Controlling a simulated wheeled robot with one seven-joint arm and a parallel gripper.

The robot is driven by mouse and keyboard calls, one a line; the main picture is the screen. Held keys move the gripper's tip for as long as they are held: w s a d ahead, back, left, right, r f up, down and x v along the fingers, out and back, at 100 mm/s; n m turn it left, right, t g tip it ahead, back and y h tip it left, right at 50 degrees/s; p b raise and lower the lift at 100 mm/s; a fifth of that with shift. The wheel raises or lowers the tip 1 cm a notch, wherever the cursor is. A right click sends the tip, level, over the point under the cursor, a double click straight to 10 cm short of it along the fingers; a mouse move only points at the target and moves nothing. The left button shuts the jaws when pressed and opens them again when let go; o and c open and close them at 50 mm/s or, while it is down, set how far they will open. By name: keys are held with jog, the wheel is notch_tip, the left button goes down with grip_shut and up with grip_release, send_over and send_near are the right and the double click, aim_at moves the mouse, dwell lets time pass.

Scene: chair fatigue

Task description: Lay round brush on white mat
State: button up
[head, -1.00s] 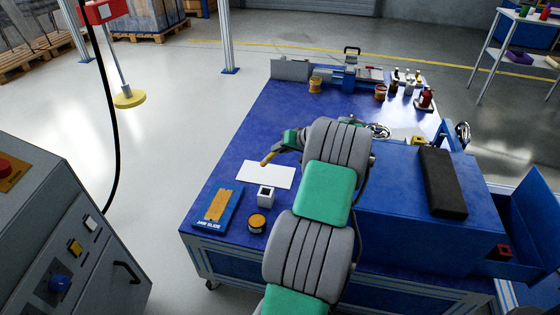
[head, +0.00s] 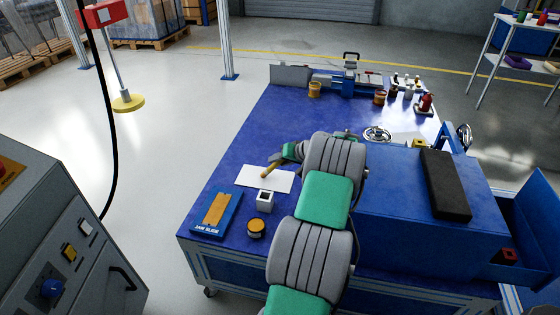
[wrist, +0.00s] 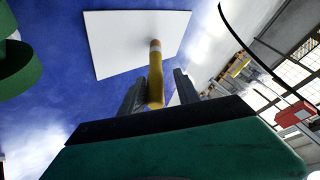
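The round brush (head: 269,171) shows as a short yellow-brown stick with a pale tip. My gripper (head: 281,162) has it over the white mat (head: 280,181), with the free end pointing down and left in the head view. In the wrist view, the brush (wrist: 155,80) stands out from between the two dark fingers of my gripper (wrist: 160,92), its pale end in front of the white mat (wrist: 118,42). I cannot tell whether the tip touches the mat.
A small white square holder (head: 265,201) stands just in front of the mat. A blue tray with an orange-brown block (head: 216,209) and a round orange-topped tin (head: 256,228) are nearby. The blue bench (head: 262,128) is clear behind the mat.

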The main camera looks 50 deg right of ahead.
jog(key=shift+r, duration=0.3)
jog(key=p+v, duration=0.3)
jog(key=v, duration=0.9)
jog(key=w+a+r+n+g+y, duration=0.1)
jog(key=w+a, duration=0.3)
jog(key=a, duration=0.2)
jog(key=w+a+r+n+g, duration=0.1)
jog(key=w+a+r, duration=0.1)
jog(key=w+a, duration=0.35)
jog(key=a+r+n+g, duration=0.2)
jog(key=a+n, duration=0.1)
jog(key=a, duration=1.6)
jog(key=s+a+n+g, duration=0.1)
jog(key=s+a, duration=0.4)
jog(key=a, duration=0.1)
jog(key=s+a+n+g, duration=0.1)
jog(key=s+a, duration=0.5)
jog(key=s+a+f+n+g+h, duration=0.1)
jog(key=s+a, duration=0.5)
jog(key=shift+s+a+f+n, duration=0.1)
jog(key=shift+a+n, duration=0.3)
